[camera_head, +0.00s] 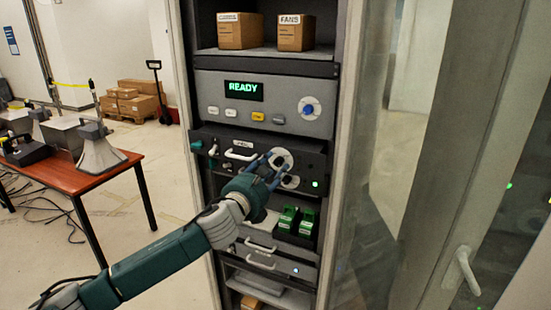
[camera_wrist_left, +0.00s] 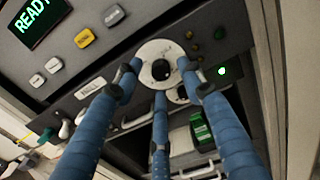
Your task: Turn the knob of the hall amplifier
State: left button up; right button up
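A dark rack unit (camera_head: 206,138) with a white handle, a small label and a lit green light sits below the READY panel; I cannot read its label surely. A round white dial plate (camera_head: 283,156) is on its front, also seen in the left wrist view (camera_wrist_left: 165,49), where it has a black knob (camera_wrist_left: 160,69) in its middle. My left gripper (camera_head: 266,164) is at this plate with its three blue fingers spread. My right gripper is not in view.
Above is a grey panel (camera_head: 222,88) with a READY display, several buttons and a blue knob (camera_head: 308,108). A second, smaller dial (camera_head: 290,181) sits just below the plate. Green-topped items (camera_head: 288,218) stand lower in the rack. A glass door (camera_head: 352,240) is at right, a red-brown table (camera_head: 72,176) at left.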

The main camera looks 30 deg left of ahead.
aim_at(279, 162)
pick_arm(q)
jog(key=shift+w+a, duration=0.1)
jog(key=shift+w, duration=1)
grip_shut()
